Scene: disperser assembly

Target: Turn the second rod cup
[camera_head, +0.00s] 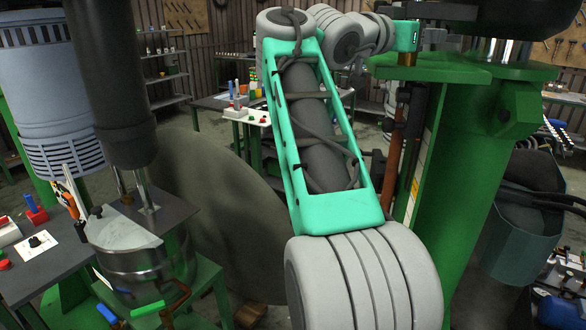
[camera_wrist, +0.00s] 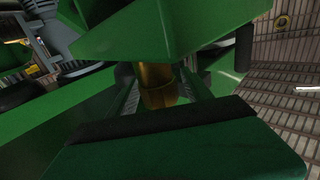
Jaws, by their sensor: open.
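A brass rod cup (camera_wrist: 158,88) shows in the middle of the wrist view, between dark green surfaces. In the head view a brass piece (camera_head: 407,59) sits at the left edge of the green stand's top plate, with a copper-brown rod (camera_head: 394,150) below it. I cannot tell whether this is the second cup. My gripper (camera_wrist: 161,94) is open, with narrow grey edges on either side of the brass. Whether it touches the cup is unclear.
The green stand (camera_head: 440,150) rises close to my arm on the right. A steel pot (camera_head: 140,250) stands under a mixer column at the lower left, beside a workbench (camera_head: 50,262). A grey bin (camera_head: 520,235) is at the right. A large grey disc (camera_head: 210,200) stands behind.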

